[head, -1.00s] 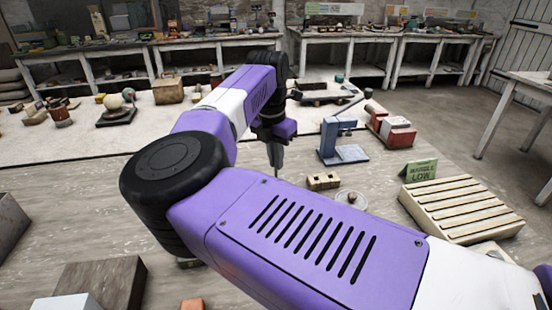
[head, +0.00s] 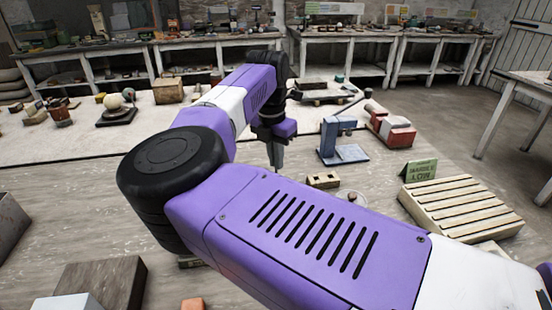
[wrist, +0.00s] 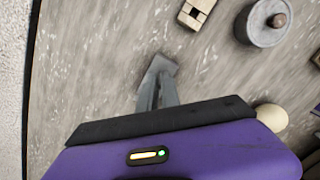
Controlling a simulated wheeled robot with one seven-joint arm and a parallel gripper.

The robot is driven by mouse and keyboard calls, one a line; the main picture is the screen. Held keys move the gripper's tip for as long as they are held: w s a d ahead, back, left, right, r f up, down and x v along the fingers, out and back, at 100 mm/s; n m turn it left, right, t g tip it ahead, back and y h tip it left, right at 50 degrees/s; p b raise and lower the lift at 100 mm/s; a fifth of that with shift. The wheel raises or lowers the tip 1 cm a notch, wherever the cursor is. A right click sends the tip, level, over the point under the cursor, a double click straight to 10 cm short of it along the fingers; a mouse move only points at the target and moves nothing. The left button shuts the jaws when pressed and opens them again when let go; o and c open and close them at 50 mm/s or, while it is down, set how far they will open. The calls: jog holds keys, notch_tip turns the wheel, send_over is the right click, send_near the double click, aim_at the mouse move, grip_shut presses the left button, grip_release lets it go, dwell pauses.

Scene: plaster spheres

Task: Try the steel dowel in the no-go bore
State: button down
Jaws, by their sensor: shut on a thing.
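My gripper (head: 277,160) points down over the worktable, and in the wrist view its grey fingers (wrist: 157,88) are closed together. They are shut on a slim grey thing, taken as the steel dowel, which I can hardly tell apart from the fingers. A small tan block with dark openings in its top (head: 323,180) lies to the right of the gripper, apart from it. The block also shows at the top edge of the wrist view (wrist: 195,12), partly cut off. Which opening is the no-go bore I cannot tell.
A round grey disc with a brown knob (wrist: 263,24) sits right of the block. A blue stand (head: 342,145), a red-and-white device (head: 390,127), a green sign (head: 421,170) and a slatted tray (head: 460,205) stand farther right. A cream ball (wrist: 271,117) shows beside my gripper.

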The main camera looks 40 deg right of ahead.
jog(key=shift+f+b, duration=1.15)
jog(key=shift+f, duration=0.9)
jog(key=shift+r, duration=0.15)
dwell(0.8)
jog(key=shift+r+p, duration=2.45)
jog(key=shift+r, duration=1.45)
